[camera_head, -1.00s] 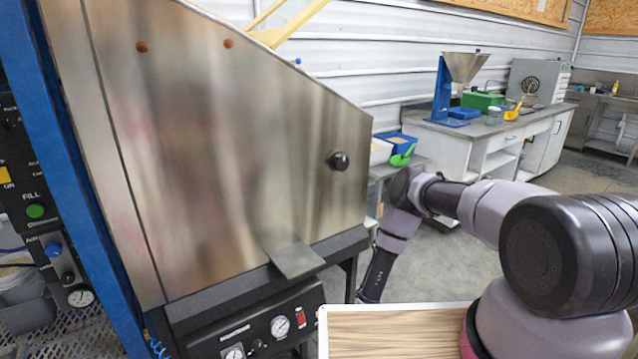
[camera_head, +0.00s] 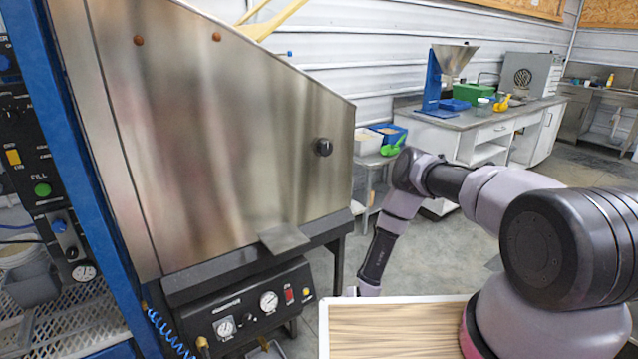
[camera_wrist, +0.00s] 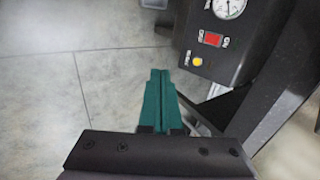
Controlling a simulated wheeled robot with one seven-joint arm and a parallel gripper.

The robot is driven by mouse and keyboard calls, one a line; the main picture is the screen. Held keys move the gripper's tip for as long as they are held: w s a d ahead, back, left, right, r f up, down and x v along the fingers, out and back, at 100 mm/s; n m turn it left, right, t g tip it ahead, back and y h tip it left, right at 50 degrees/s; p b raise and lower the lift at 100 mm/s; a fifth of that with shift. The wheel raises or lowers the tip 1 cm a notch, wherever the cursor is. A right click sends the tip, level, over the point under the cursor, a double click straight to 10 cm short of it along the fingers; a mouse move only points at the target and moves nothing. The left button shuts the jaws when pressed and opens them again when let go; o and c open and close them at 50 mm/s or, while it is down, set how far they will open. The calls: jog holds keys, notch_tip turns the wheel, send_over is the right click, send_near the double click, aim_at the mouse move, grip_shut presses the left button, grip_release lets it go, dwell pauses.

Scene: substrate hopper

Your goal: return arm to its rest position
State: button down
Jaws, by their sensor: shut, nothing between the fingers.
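My gripper (camera_wrist: 160,100) shows in the wrist view as two teal fingers pressed together, with nothing between them. It hangs in free air above the grey floor, beside the control panel (camera_wrist: 222,40) of the machine. In the head view my arm bends at the elbow and its forearm points down, to the right of the steel hopper (camera_head: 230,150). The gripper itself is hardly visible there, low beside the machine's leg.
The hopper's frame leg (camera_wrist: 282,90) is close to the right of the fingers. A wooden board with a white rim (camera_head: 400,326) lies in front of my base. A small table with bins (camera_head: 385,134) and a lab bench (camera_head: 475,117) stand behind the arm. Open floor lies right of the machine.

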jog(key=w+d+r+n, duration=0.1)
jog(key=w+d+r, duration=0.1)
jog(key=w+r, duration=0.65)
jog(key=w+d+r+n, duration=0.2)
jog(key=w+r, duration=0.3)
jog(key=r, duration=0.7)
jog(key=w+d+r+n+h, duration=0.1)
jog(key=d+r, duration=0.2)
jog(key=r, duration=1.1)
jog(key=w+d+r+n+h, duration=0.1)
jog(key=d+r, duration=0.3)
jog(key=r, duration=0.9)
jog(key=d+v, duration=0.2)
jog(key=v, duration=2.3)
jog(key=s+d+r+n, duration=0.1)
jog(key=s+r, duration=0.3)
jog(key=s, duration=0.7)
jog(key=s+d+r+t, duration=0.1)
jog(key=s+r, duration=0.4)
jog(key=s, duration=0.6)
jog(key=shift+s+d+r+n+t, duration=0.2)
jog(key=shift+s+d+n+t, duration=0.15)
jog(key=shift+d, duration=0.35)
